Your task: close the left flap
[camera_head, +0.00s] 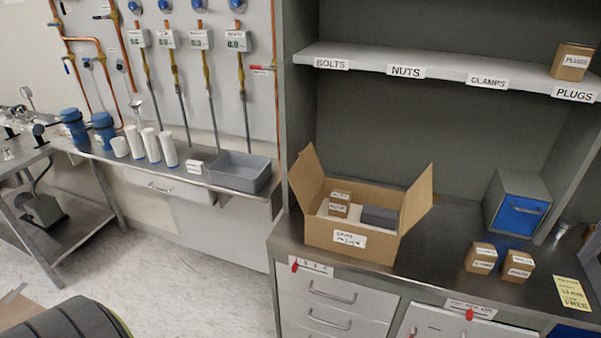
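An open cardboard box (320,233) stands on the dark cabinet counter, with a white label on its front. Its left flap (306,178) is raised and leans outward to the left. Its right flap (416,200) is also raised and leans outward to the right. Inside are small labelled cartons (339,203), a white item (361,207) and a dark grey block (380,217). Neither of my grippers is in view.
Two small cartons (481,258) (517,266) stand right of the box, with a blue-fronted bin (518,213) behind them. A labelled shelf (430,68) hangs above. A grey tray (240,171) sits on the left bench. Counter between box and cartons is clear.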

